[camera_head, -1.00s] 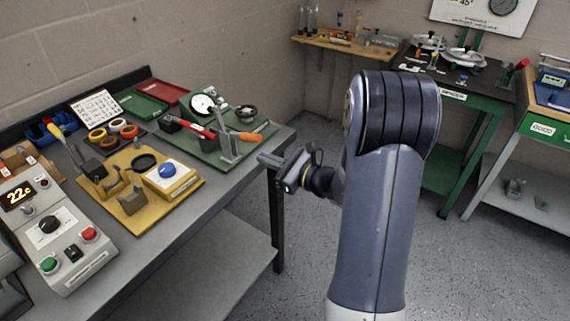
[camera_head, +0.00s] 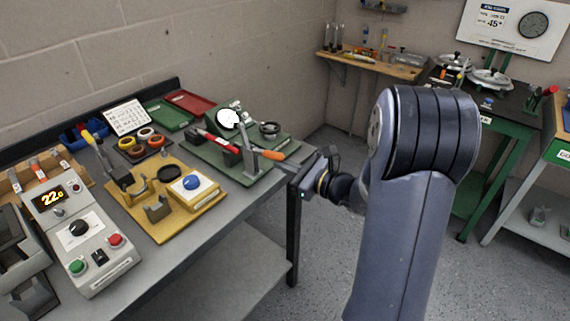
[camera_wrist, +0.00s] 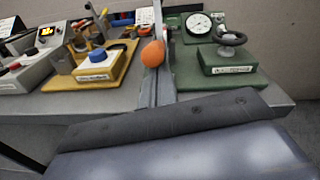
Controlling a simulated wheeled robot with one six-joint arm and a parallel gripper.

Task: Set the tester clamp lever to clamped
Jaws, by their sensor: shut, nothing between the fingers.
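The tester is a green base (camera_head: 246,172) with a round white gauge (camera_head: 228,119), standing at the right end of the grey bench. Its clamp lever has an orange handle (camera_head: 272,155) that sticks out to the right, low and nearly level, from a grey upright. In the wrist view the orange handle (camera_wrist: 153,54) points at the camera and shows as a rounded end. My gripper (camera_head: 296,184) is shut and empty, just right of the handle's end by the bench edge. I cannot tell whether it touches the handle.
A yellow fixture (camera_head: 150,222) with a blue button and a yellow-handled lever stands left of the tester. A grey control box (camera_head: 100,254) with a lit display is further left. The floor right of the bench is clear up to the green table (camera_head: 500,128).

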